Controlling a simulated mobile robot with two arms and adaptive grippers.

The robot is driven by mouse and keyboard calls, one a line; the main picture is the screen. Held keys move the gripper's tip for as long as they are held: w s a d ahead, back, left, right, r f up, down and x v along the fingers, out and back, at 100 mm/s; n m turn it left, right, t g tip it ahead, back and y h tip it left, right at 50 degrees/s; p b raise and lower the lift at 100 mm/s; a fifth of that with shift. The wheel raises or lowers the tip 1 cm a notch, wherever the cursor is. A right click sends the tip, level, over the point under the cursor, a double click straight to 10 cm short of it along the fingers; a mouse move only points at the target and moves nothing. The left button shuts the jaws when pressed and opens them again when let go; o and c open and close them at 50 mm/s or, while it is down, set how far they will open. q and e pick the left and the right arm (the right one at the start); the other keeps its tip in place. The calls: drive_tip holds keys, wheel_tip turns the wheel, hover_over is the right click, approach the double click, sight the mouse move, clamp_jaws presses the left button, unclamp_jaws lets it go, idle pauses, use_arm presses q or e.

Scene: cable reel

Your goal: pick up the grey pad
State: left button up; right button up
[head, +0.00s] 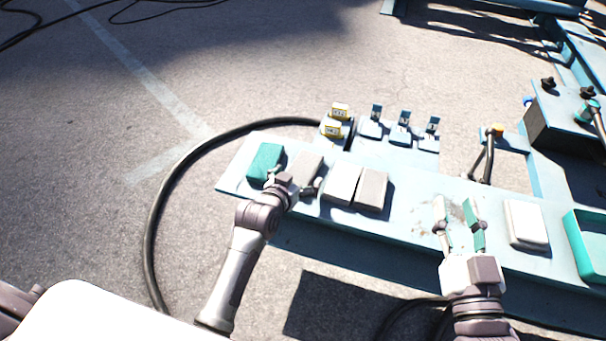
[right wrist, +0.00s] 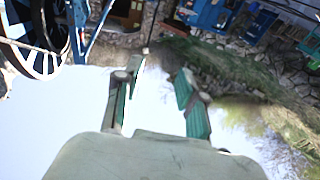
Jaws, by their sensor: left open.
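A grey pad (head: 309,163) lies on the pale blue bench (head: 405,212), partly hidden by my left gripper (head: 291,182). My left gripper is open, its fingers at the pad's near end; whether they touch it I cannot tell. Another greyish pad (head: 372,189) lies further right, beside a whiter pad (head: 342,183). A green pad (head: 266,160) lies at the left end. My right gripper (head: 458,217) is open and empty over the bench's right part. Its parted fingers also show in the right wrist view (right wrist: 160,98).
A white pad (head: 526,223) and a teal tray (head: 572,238) lie right of my right gripper. Yellow-labelled blocks (head: 333,129) and small blue holders (head: 400,133) stand along the back edge. A black cable (head: 155,205) curves on the ground at left.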

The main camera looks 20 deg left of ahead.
use_arm(q)
drive_tip(key=shift+b+x, duration=0.3)
drive_tip(key=shift+x, duration=0.8)
use_arm(e)
drive_tip(key=r, duration=0.1)
drive_tip(key=r+t, duration=0.1)
drive_tip(key=r+t+y, duration=0.1)
drive_tip(key=shift+s+a+r, duration=0.15)
drive_tip(key=shift+s+r, duration=0.25)
use_arm(q)
drive_tip(key=shift+c, duration=0.3)
drive_tip(key=c, duration=1.1)
drive_tip(key=shift+c, duration=0.2)
drive_tip(key=shift+r, duration=0.1)
use_arm(e)
drive_tip(key=shift+f, duration=0.1)
